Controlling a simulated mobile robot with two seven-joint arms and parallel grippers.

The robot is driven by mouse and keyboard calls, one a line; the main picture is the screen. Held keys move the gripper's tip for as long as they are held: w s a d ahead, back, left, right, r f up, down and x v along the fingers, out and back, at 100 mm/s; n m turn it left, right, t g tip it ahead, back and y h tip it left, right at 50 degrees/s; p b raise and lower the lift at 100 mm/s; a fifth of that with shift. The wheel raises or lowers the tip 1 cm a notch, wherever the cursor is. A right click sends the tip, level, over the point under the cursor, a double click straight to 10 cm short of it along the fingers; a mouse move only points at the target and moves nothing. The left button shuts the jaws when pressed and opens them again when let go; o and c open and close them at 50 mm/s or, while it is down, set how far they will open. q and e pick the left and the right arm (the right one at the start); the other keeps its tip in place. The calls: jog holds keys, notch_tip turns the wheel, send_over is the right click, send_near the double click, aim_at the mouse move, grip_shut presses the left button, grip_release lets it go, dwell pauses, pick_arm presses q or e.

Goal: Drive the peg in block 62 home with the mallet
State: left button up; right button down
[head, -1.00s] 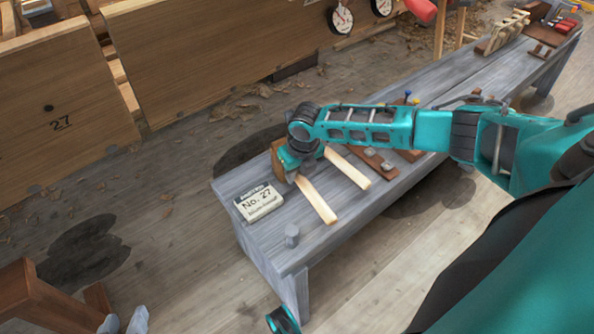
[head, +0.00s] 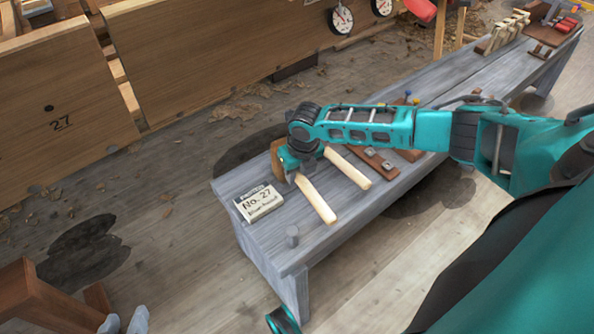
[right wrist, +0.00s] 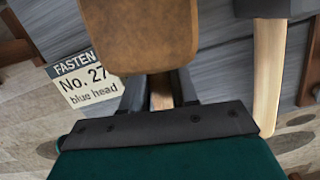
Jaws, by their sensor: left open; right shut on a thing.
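My right gripper (head: 290,172) is over the near end of the grey bench, shut on the mallet. The mallet's brown head (right wrist: 140,35) fills the top of the right wrist view, and its handle (right wrist: 161,92) runs between the fingers. In the head view the mallet head (head: 277,158) shows just left of the gripper, and a pale handle (head: 318,200) runs from the gripper over the bench.
A second pale handle (head: 347,167) lies beside the mallet. A large plank (head: 60,110) marked 27 is at left.

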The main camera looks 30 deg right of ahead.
pick_arm(q)
jog(key=shift+r, duration=0.2)
pick_arm(e)
jog(key=shift+r, duration=0.2)
pick_arm(q)
jog(key=shift+r+p, duration=0.55)
jog(key=shift+p, duration=0.15)
pick_arm(e)
jog(key=shift+r, duration=0.4)
pick_arm(q)
jog(key=shift+w, duration=0.1)
pick_arm(e)
notch_tip(320, 180, up, 4)
jog(key=p, duration=0.4)
jog(key=shift+r+p, duration=0.25)
jog(key=shift+p, duration=0.15)
notch_tip(320, 180, up, 4)
jog(key=p, duration=0.3)
jog(key=shift+f+p, duration=0.1)
jog(key=shift+p, duration=0.3)
pick_arm(q)
notch_tip(320, 180, up, 6)
jog(key=a, duration=0.1)
jog(key=shift+s+a, duration=0.2)
jog(key=shift+s, duration=0.25)
pick_arm(e)
jog(key=shift+f, duration=0.15)
